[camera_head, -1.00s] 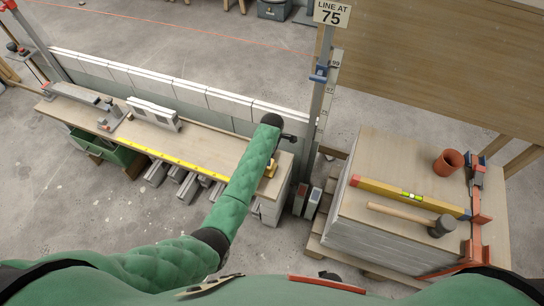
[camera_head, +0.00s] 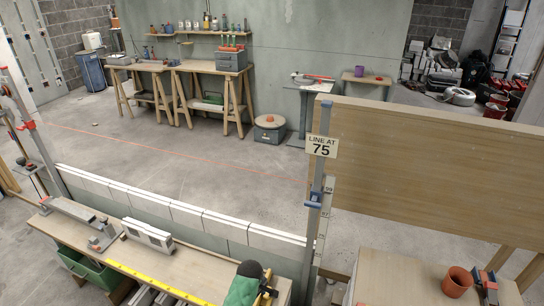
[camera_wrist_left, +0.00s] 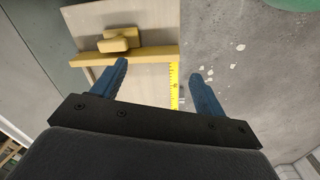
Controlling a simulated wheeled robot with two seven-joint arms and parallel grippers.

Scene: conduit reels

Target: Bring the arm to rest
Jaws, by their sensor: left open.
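My left gripper (camera_wrist_left: 160,84) shows in the left wrist view, with its two blue fingers spread apart and nothing between them. It is above the end of a wooden bench, which also shows in the head view (camera_head: 190,270). A yellow wooden block with a handle (camera_wrist_left: 122,46) lies on the bench just beyond the fingers. My right gripper is not in view.
A yellow tape (camera_head: 150,281) runs along the bench front. A white-topped low wall (camera_head: 185,212) stands behind the bench. A post with a "LINE AT 75" sign (camera_head: 321,146) and a large wooden board (camera_head: 430,165) stand at right. An orange cup (camera_head: 457,281) sits on the right stack.

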